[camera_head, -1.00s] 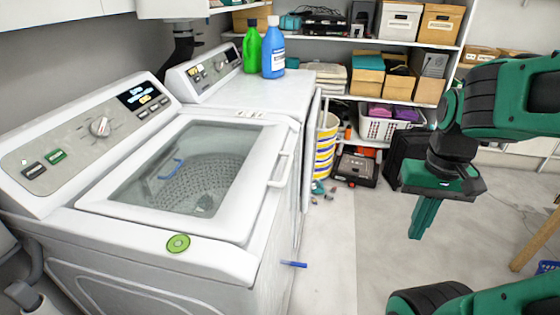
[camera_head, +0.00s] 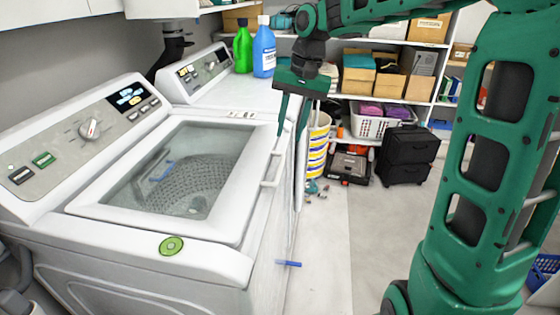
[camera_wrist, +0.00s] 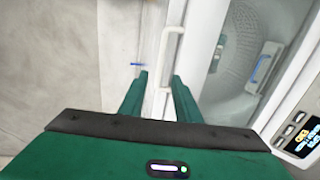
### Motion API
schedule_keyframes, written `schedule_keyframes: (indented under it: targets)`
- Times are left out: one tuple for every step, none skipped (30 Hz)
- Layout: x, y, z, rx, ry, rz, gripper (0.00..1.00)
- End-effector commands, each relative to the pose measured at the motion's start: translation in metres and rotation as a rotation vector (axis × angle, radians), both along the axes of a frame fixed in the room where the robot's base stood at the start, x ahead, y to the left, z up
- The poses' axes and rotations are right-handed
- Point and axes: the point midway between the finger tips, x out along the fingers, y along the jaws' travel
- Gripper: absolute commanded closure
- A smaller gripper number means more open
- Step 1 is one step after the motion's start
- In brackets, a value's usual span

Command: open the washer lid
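The white top-load washer has a glass lid (camera_head: 170,165) that lies shut, with the drum showing through it. Its white bar handle (camera_head: 271,168) runs along the lid's right edge; it also shows in the wrist view (camera_wrist: 172,55). My gripper (camera_head: 290,130) is open and empty, above and beyond the far end of the handle in the head view. In the wrist view, my two green fingers (camera_wrist: 160,88) are apart, with the handle ahead of and between their tips. I see no contact with the handle.
A second white machine (camera_head: 240,98) stands behind, with a green bottle (camera_head: 242,50) and a blue bottle (camera_head: 264,52) on it. Shelves with boxes and a basket (camera_head: 370,126) stand at the back. The floor (camera_head: 335,245) right of the washer is mostly clear.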

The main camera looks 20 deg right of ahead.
Motion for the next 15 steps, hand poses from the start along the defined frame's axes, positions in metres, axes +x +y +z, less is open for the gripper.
schedule_keyframes:
  targets:
    - [0.002,0.002,-0.001,0.004,0.0,0.0,0.7]
    - [0.003,0.004,-0.002,0.006,0.0,0.002,0.7]
    - [0.003,0.005,-0.004,0.007,0.0,0.001,0.7]
    - [0.004,0.005,-0.007,0.007,0.002,0.001,0.7]
    - [0.003,0.006,-0.01,0.007,0.003,0.002,0.7]
    - [0.004,0.007,-0.015,0.007,0.002,0.003,0.7]
    - [0.004,0.007,-0.02,0.008,0.003,0.002,0.7]
    - [0.004,0.008,-0.025,0.007,0.004,0.002,0.7]
    - [0.005,0.009,-0.031,0.006,0.003,0.002,0.7]
    - [0.005,0.01,-0.037,0.007,0.004,0.002,0.7]
    - [0.005,0.011,-0.042,0.007,0.004,0.003,0.7]
    - [0.006,0.012,-0.05,0.007,0.004,0.002,0.7]
    - [0.006,0.013,-0.055,0.006,0.005,0.001,0.7]
    - [0.007,0.014,-0.06,0.007,0.004,0.002,0.7]
    - [0.008,0.014,-0.067,0.006,0.004,0.001,0.7]
